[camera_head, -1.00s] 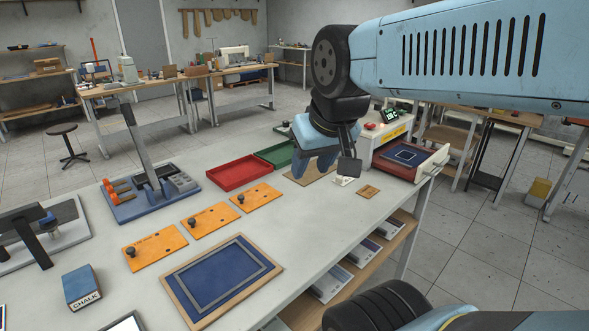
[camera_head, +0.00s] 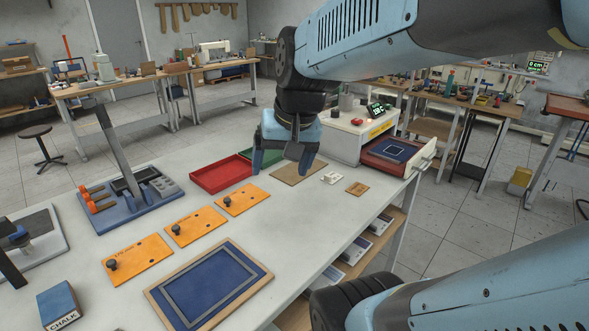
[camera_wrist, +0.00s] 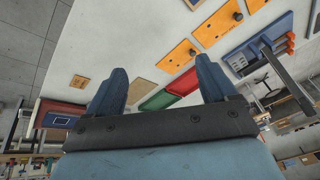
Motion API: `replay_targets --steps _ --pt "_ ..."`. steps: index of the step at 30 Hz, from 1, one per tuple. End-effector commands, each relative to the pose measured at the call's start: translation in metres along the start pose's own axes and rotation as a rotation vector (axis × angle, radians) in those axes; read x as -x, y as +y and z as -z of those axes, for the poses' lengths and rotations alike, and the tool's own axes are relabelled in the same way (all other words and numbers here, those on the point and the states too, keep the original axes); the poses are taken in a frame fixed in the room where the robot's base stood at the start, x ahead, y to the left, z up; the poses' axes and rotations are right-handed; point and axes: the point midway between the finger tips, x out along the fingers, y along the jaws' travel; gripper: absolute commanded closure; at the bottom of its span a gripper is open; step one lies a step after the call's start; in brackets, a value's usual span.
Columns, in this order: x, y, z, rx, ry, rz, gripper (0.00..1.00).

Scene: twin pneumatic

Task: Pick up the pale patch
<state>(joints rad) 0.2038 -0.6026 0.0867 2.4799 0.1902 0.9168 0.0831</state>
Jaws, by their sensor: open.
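My gripper (camera_head: 281,169) is open and empty above the workbench, over the tan mat (camera_head: 291,176). Its two fingers point down, well apart. In the wrist view my gripper (camera_wrist: 160,66) frames bare bench top, with the tan mat (camera_wrist: 141,91) between the fingers. A small white piece (camera_head: 331,178), the palest small thing near the gripper, lies on the bench just right of the mat; I cannot tell whether it is the pale patch. I cannot make it out in the wrist view, where the left finger may cover it.
A small tan square (camera_head: 357,188) lies beside the white piece. A white machine (camera_head: 342,137) with an open drawer (camera_head: 398,156) is at right. Orange plates (camera_head: 138,258) and a blue framed board (camera_head: 209,283) lie in front.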

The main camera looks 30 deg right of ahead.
Motion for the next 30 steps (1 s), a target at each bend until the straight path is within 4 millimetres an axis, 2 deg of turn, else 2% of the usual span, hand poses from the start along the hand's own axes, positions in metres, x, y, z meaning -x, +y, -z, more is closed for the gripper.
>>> replay_targets --steps 1,4,11,17,23,30 --pt "-0.009 0.004 0.006 -0.072 -0.03 0.006 0.1" --pt "-0.024 0.009 0.015 -0.211 -0.081 0.031 0.0" --pt "-0.059 0.028 0.041 -0.545 -0.182 0.103 0.0" --pt "-0.087 0.053 0.064 -0.846 -0.257 0.184 0.0" --pt "-0.112 0.088 0.087 -1.153 -0.315 0.285 0.0" --pt "-0.137 0.142 0.11 -1.526 -0.366 0.439 0.0"
